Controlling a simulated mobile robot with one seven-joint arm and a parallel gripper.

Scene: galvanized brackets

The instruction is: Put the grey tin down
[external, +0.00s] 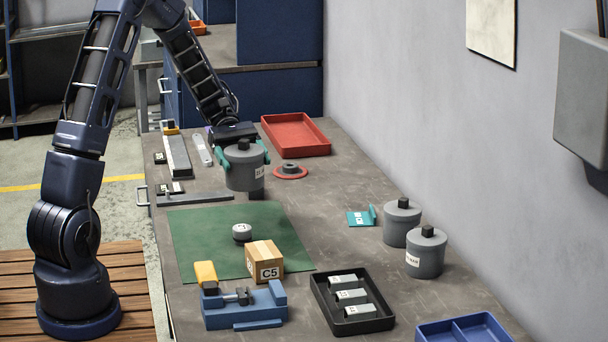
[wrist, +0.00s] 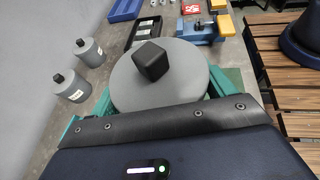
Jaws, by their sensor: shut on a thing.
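In the wrist view the tin's round lid (wrist: 130,90) and black knob fill the middle, with the teal fingers of my gripper (wrist: 160,98) on both sides. A dark patch shows under the tin; I cannot tell whether its base touches the bench. Two similar grey tins (external: 401,230) (external: 425,262) stand upright at the right; they also show in the wrist view (wrist: 88,54) (wrist: 75,90).
A red disc (external: 290,172) lies just right of the held tin, before a red tray (external: 324,149). Metal bars (external: 178,157) lie left. The green mat (external: 200,240) holds a small grey weight (external: 241,232) and box (external: 265,262). The bench right of the mat is mostly clear.

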